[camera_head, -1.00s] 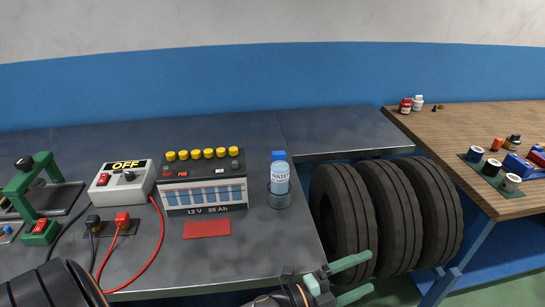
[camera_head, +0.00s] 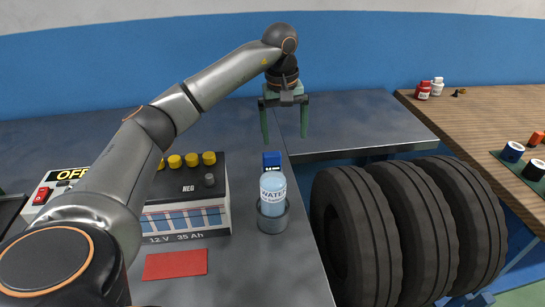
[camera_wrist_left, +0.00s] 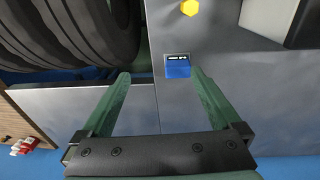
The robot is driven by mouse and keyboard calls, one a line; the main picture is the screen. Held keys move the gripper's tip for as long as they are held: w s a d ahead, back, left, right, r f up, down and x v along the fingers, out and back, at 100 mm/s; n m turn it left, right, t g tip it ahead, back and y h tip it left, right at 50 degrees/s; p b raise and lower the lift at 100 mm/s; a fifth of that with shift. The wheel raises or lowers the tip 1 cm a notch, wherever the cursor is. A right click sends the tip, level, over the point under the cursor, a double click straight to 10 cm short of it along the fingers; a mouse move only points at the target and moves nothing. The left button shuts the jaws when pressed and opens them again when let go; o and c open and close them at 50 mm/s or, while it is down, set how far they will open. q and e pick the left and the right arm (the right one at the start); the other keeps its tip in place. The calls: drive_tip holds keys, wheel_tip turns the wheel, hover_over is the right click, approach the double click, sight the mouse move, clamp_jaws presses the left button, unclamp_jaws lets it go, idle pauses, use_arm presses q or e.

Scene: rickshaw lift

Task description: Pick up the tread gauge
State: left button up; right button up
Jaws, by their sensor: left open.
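A small blue block with a dark display, which looks like the tread gauge (camera_head: 271,160), stands on the grey bench just behind the water bottle (camera_head: 272,190). The bottle hides its lower part. In the left wrist view the blue block (camera_wrist_left: 178,68) shows near the tip of the right-hand finger, beyond the jaws. My left gripper (camera_head: 285,138) is open and empty, fingers pointing down. In the head view it hangs behind the block and slightly to its right. The left wrist view shows both green fingers (camera_wrist_left: 160,76) spread apart. My right gripper is not in view.
The battery (camera_head: 185,220) stands left of the bottle, partly behind my left arm. A red mat (camera_head: 175,264) lies in front of it. Several tyres (camera_head: 350,235) stand right of the bench. The bench top behind the gripper (camera_head: 360,120) is clear.

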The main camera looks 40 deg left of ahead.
use_arm(q)
drive_tip(key=a+r+y, duration=0.1)
drive_tip(key=a+r, duration=0.1)
drive_tip(key=a, duration=0.2)
hover_over(272, 153)
drive_tip(key=f, duration=0.6)
drive_tip(key=shift+s+b, duration=0.35)
drive_tip(key=f, duration=0.6)
drive_tip(key=shift+w+f, duration=0.2)
drive_tip(key=shift+w, duration=0.1)
drive_tip(key=c, duration=1.5)
